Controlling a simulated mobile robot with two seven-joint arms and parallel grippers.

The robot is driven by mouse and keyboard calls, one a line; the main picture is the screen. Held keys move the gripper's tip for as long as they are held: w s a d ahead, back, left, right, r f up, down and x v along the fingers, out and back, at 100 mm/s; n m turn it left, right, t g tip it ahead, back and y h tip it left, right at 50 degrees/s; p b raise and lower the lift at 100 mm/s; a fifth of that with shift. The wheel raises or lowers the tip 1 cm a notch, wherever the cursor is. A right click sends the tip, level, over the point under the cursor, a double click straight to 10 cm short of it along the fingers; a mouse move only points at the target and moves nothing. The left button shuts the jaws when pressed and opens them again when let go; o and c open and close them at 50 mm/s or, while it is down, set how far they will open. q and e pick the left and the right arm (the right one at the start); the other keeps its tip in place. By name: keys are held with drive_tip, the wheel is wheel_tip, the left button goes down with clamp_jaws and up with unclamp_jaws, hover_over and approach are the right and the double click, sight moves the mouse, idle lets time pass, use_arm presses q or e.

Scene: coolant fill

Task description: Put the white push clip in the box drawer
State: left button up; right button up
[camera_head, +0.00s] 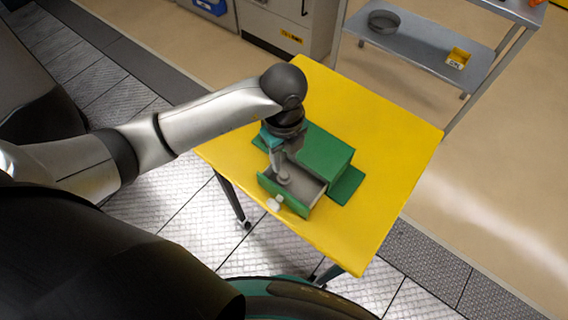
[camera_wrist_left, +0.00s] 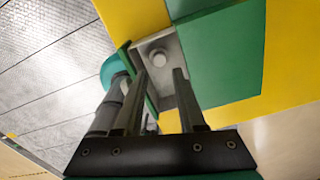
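A green box (camera_head: 322,150) stands on the yellow table with its drawer (camera_head: 308,194) pulled out; a pale knob (camera_head: 275,203) is on the drawer front. My left gripper (camera_head: 281,168) points down over the open drawer. In the left wrist view, its two fingers (camera_wrist_left: 157,76) are apart, with no object gripped between them. A small round whitish piece, apparently the white push clip (camera_wrist_left: 158,58), lies in the grey drawer tray beyond the fingertips. It shows faintly below the gripper in the head view (camera_head: 284,181). My right gripper is not in view.
The yellow table (camera_head: 385,130) has clear room right of and behind the box. A grey shelf unit (camera_head: 425,45) behind it holds a round grey pan (camera_head: 384,21) and a small yellow bin (camera_head: 458,58). A cabinet (camera_head: 290,25) stands at the back.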

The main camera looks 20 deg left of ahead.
sight(284, 174)
use_arm(q)
wheel_tip(284, 174, up, 6)
drive_tip(key=shift+p, duration=0.3)
